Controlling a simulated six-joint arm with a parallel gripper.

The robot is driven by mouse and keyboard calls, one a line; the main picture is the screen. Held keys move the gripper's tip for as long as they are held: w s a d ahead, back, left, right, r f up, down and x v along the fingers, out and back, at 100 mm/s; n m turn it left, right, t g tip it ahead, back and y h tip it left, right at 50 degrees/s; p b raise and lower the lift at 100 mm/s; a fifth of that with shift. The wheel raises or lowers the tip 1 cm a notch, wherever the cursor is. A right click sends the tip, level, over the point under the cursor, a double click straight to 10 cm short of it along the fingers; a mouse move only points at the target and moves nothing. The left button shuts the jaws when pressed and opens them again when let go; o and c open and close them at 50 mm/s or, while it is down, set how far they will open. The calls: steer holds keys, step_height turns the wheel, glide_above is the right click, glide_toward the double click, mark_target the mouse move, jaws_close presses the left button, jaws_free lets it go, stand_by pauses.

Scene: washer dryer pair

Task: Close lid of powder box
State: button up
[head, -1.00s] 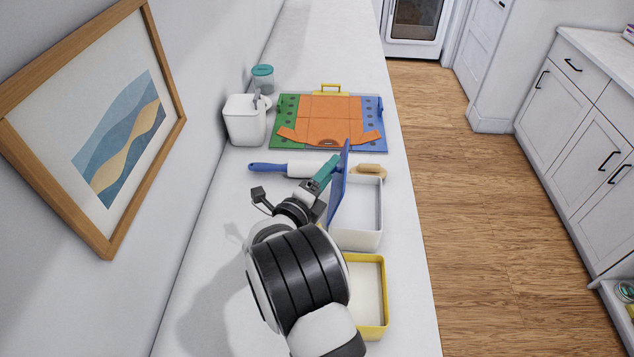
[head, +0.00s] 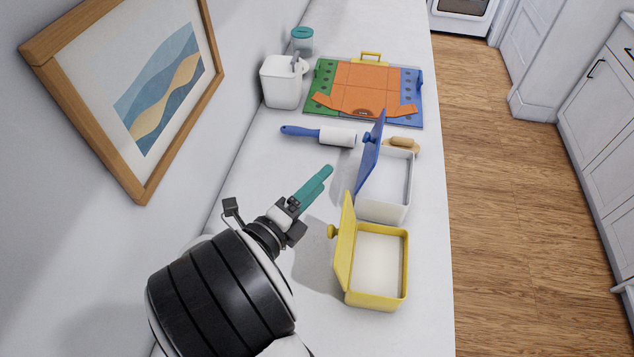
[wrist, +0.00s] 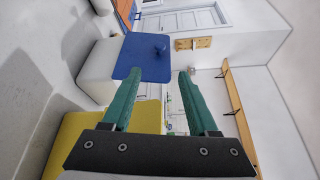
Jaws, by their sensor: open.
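Two open boxes stand on the counter. One is white with a raised blue lid (head: 372,143) hinged on its left side, and the white box body (head: 384,207) is open on top. Nearer me is a yellow box (head: 376,303) with a raised yellow lid (head: 345,255), knob facing left, and pale contents or lining inside. I cannot tell which is the powder box. My gripper (head: 328,173) is open and empty, left of both boxes, touching neither lid. In the wrist view, the blue lid (wrist: 140,62) with its knob lies beyond my fingers (wrist: 157,80); yellow (wrist: 75,135) shows lower left.
A lint roller (head: 335,136) lies left of the blue lid. A wooden-handled brush (head: 403,143) lies behind the white box. An orange folding board (head: 370,88), a white bin (head: 281,85) and a teal-lidded jar (head: 303,40) stand farther back. The wall is left.

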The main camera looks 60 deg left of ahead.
steer(key=shift+a+n, duration=0.15)
steer(key=shift+n, duration=0.15)
steer(key=shift+c, duration=1.1)
steer(key=shift+w+a+r+n+h, duration=0.1)
steer(key=shift+a+n+h, duration=0.05)
steer(key=shift+n, duration=0.4)
steer(key=shift+w+a+n+h, duration=0.1)
steer(key=shift+a+n+h, duration=0.05)
steer(key=shift+n, duration=0.4)
steer(key=shift+c, duration=1.2)
steer(key=n, duration=0.2)
steer(key=a+n+h, duration=0.1)
steer(key=n, duration=0.2)
steer(key=w+a+n, duration=0.1)
steer(key=n, duration=0.2)
steer(key=shift+r+t, duration=0.2)
steer(key=shift+t, duration=0.1)
jaws_close()
steer(key=w+a+n+h, duration=0.2)
steer(key=w+n, duration=0.3)
steer(key=n, duration=0.6)
steer(key=w+a+f+n+h, duration=0.1)
steer(key=w+n+h, duration=0.1)
steer(key=w+n, duration=0.4)
steer(key=n, duration=0.4)
steer(key=shift+w+a+f+n, duration=0.15)
steer(key=shift+a+f+n, duration=0.05)
steer(key=shift+a+n, duration=0.2)
steer(key=shift+d+r, duration=0.1)
